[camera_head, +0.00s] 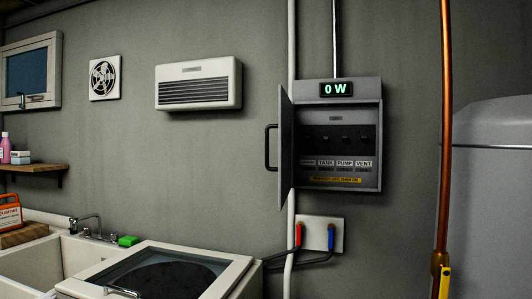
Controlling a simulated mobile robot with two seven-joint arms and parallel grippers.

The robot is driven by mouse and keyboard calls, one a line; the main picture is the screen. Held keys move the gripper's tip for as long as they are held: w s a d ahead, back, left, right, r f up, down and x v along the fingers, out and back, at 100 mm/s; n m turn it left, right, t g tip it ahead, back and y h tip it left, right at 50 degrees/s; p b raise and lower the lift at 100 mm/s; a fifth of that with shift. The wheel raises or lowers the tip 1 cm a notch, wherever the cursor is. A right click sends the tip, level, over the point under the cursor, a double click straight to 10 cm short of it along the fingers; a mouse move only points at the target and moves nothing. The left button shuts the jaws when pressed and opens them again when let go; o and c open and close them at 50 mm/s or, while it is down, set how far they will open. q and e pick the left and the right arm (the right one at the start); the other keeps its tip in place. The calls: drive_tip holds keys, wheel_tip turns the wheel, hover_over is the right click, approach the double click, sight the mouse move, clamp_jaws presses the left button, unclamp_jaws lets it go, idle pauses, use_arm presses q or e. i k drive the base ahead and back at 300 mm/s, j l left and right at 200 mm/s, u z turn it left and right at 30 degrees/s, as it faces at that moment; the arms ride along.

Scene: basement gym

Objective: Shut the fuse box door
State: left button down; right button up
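The grey fuse box (371,95) is mounted on the wall right of centre. Its door (285,150) is hinged on the box's left side and stands open, swung out from the wall and seen nearly edge-on. A dark handle (268,148) is on the door's left face. Inside the box are a row of dark switches and labels, among them TANK, PUMP and VENT, with a yellow strip below. A display (337,89) at the top of the box reads 0 W. Neither of my grippers is in view.
Below the box are a wall plate (338,222) with red and blue taps and a white top-loading washer (232,277). A copper pipe (445,130) rises at right, before a grey tank (495,200). A sink (62,258) is at left.

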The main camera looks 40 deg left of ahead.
sight(284, 168)
drive_tip(key=k+j+u, duration=0.1)
drive_tip(key=j, duration=0.45)
drive_tip(key=k+j+u, duration=0.1)
drive_tip(key=j, duration=0.4)
drive_tip(key=k+j, duration=0.2)
drive_tip(key=j, duration=0.4)
drive_tip(key=k+j+u, duration=0.15)
drive_tip(key=j, duration=0.4)
